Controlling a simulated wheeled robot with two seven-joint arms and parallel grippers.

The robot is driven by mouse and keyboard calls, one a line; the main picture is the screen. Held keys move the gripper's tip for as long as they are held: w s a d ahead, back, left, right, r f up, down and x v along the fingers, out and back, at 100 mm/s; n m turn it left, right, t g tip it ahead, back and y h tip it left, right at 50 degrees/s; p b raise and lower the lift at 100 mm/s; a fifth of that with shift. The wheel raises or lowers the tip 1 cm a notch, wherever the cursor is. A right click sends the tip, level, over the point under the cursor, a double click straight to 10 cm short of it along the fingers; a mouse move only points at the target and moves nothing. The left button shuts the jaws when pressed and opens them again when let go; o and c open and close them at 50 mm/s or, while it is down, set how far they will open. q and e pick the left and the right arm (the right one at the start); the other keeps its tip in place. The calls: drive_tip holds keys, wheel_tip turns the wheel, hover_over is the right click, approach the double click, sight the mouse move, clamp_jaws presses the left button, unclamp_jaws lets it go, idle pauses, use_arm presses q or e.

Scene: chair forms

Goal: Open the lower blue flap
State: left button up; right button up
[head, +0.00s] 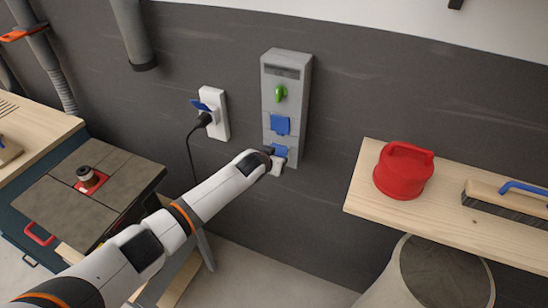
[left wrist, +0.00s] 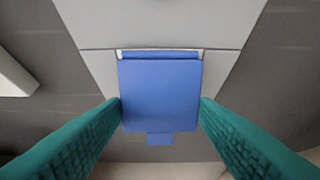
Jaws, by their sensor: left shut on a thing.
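The lower blue flap (head: 279,150) is near the bottom of a grey wall box (head: 272,98), below an upper blue flap (head: 280,124). In the left wrist view the lower flap (left wrist: 159,95) fills the middle, with a small tab at its bottom edge. My left gripper (head: 277,166) is at the lower flap in the head view. Its green fingers (left wrist: 160,115) stand on both sides of the flap and close on its side edges. The flap's hinge line shows along its top. My right gripper is in neither view.
A green knob (head: 280,93) sits above the flaps. A white socket (head: 213,113) with a black plug and cable is to the left. A red canister (head: 404,170) and a brush (head: 510,206) lie on a wooden shelf (head: 450,222) at right. A tool table (head: 60,202) stands at left.

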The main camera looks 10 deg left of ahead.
use_arm(q)
drive_tip(key=o, duration=1.4)
drive_tip(key=b+v, duration=0.1)
drive_tip(key=v, duration=1.1)
drive_tip(key=shift+b, duration=0.3)
drive_tip(key=shift+f, duration=0.1)
